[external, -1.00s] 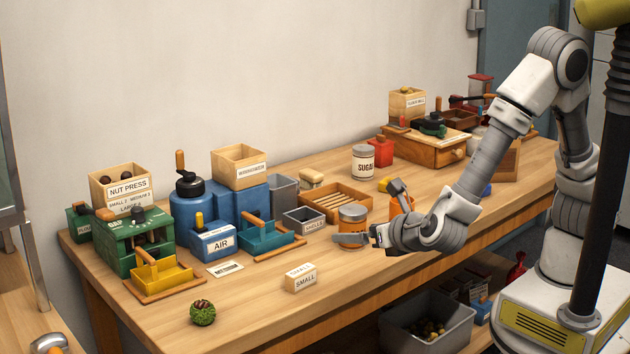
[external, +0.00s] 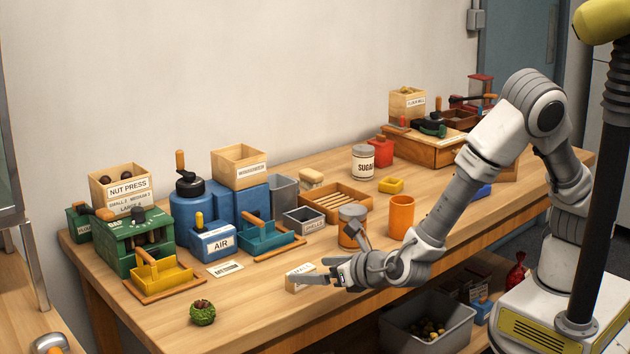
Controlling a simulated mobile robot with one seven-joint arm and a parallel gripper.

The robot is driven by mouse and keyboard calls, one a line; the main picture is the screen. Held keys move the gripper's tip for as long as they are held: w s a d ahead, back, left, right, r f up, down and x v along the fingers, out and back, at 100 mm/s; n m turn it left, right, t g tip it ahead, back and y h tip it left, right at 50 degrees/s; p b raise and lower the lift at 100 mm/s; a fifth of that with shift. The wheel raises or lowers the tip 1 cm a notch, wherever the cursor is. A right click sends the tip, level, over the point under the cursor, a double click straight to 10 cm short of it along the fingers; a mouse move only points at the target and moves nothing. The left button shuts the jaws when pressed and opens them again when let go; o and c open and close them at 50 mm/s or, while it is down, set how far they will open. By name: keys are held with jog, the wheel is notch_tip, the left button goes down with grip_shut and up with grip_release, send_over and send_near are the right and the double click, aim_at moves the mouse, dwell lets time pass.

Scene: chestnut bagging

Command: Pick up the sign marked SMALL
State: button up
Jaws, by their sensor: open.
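The SMALL sign (external: 293,284) is a small pale wooden block with a label, standing near the front edge of the workbench. My gripper (external: 311,273) is at the sign in the external view, coming in from the right. Its jaws are open, and its fingers reach left across the sign, covering much of the front and right end. The lettering on the front is mostly hidden. I cannot tell whether the fingers touch the block or are on both sides of it.
An orange cup (external: 401,218) and a lidded jar (external: 352,228) stand behind my wrist. A green spiky ball (external: 202,313) lies left of the sign. The green nut press (external: 125,240) and blue AIR machine (external: 212,242) stand further back left. The bench (external: 250,300) is clear between ball and sign.

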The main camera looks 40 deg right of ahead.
aim_at(303, 271)
jog(key=x, duration=0.2)
jog(key=b+x, duration=0.1)
jog(key=x, duration=0.1)
jog(key=shift+d+f, duration=0.1)
jog(key=shift+f, duration=0.25)
jog(key=shift+w+f, duration=0.15)
jog(key=shift+w, duration=0.4)
jog(key=c, duration=1.1)
jog(key=shift+c, duration=0.2)
